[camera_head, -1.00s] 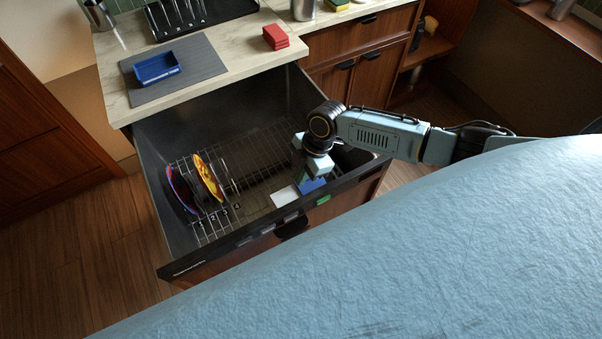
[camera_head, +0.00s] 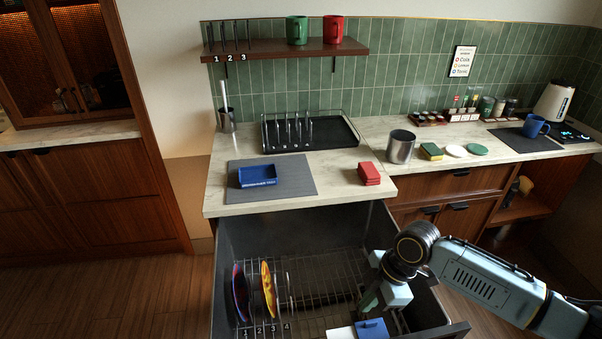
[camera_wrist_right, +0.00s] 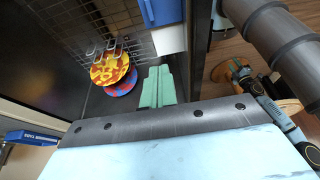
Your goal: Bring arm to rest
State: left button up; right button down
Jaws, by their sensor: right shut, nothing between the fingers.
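My right arm reaches in from the right in the head view. Its gripper (camera_head: 369,301) points down over the right part of the open dishwasher drawer (camera_head: 228,262). The wrist view shows its pale green fingers (camera_wrist_right: 157,88) pressed together with nothing between them. In the drawer's wire rack, a yellow-orange plate (camera_head: 268,289) and a darker blue-red plate (camera_head: 240,292) stand on edge. A blue item (camera_head: 371,329) and a white item (camera_head: 340,333) lie near the drawer's front, close to the gripper. My left gripper is not in view.
The counter behind holds a blue tray (camera_head: 258,175) on a grey mat (camera_head: 300,180), red blocks (camera_head: 369,174), a black drying rack (camera_head: 345,133) and a metal canister (camera_head: 400,147). A shelf (camera_head: 275,48) above holds green and red mugs. Open floor lies left of the drawer.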

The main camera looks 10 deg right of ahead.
jog(key=shift+m+t, duration=0.3)
jog(key=shift+m, duration=0.6)
jog(key=s+a, duration=0.3)
jog(key=a, duration=0.1)
jog(key=s+a+f, duration=0.1)
jog(key=s+a, duration=0.1)
jog(key=shift+s+a, duration=0.1)
jog(key=shift+s, duration=0.2)
jog(key=s+d+r+m+t+h, duration=0.35)
jog(key=s+d+m, duration=0.45)
jog(key=s+m, duration=0.6)
notch_tip(320, 180, down, 31)
jog(key=s+g+b, duration=0.2)
jog(key=b, duration=0.4)
jog(key=s+d+f+g+b, duration=0.1)
jog(key=s+d+f+b, duration=0.1)
jog(key=s+f, duration=1.3)
notch_tip(320, 180, down, 3)
jog(key=shift+s+d+r+b, duration=0.15)
jog(key=shift+d+b, duration=0.25)
jog(key=shift+b, duration=0.45)
jog(key=shift+s+h, duration=0.1)
jog(key=shift+h, duration=0.15)
